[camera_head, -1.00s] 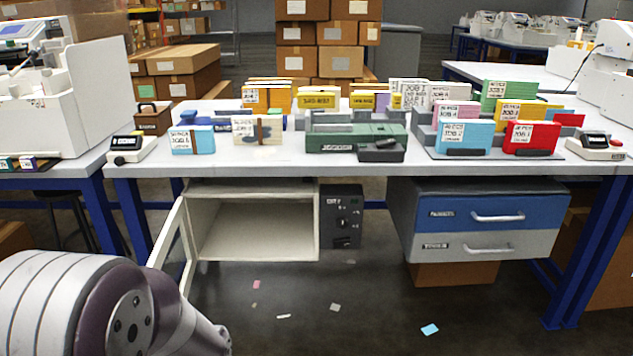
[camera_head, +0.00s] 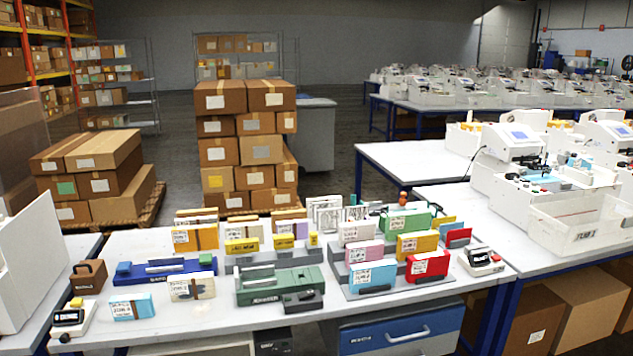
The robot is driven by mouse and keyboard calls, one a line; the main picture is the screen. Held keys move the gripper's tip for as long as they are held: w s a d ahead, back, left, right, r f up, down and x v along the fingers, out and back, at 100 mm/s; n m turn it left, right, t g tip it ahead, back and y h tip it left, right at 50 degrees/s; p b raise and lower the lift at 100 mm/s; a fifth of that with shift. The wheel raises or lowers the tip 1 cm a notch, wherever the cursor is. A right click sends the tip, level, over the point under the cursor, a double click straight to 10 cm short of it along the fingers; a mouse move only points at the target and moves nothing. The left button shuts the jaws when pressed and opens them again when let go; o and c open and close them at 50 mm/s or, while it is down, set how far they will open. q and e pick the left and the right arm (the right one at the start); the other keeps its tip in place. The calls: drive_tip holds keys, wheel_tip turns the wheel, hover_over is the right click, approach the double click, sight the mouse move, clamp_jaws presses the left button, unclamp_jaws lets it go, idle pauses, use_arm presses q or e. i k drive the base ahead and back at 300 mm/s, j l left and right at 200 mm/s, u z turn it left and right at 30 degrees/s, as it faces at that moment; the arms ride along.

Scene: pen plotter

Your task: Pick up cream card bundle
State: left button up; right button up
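The cream card bundle (camera_head: 180,290) stands upright near the front of the white table, with a brown band around it and printing on its face. A light blue bundle (camera_head: 122,309) with a brown band is to its left. The green machine (camera_head: 262,288) is to its right. Neither of my grippers shows in the head view.
A blue tool (camera_head: 166,270) lies behind the cream bundle. A small black-and-white device (camera_head: 72,318) sits at the table's left front. Coloured card bundles, including a red one (camera_head: 428,266), stand on a grey rack at right. Bare tabletop (camera_head: 200,318) lies in front.

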sight(194, 286)
drive_tip(key=j, duration=1.4)
drive_tip(key=k+j, duration=0.15)
drive_tip(key=j, duration=1.25)
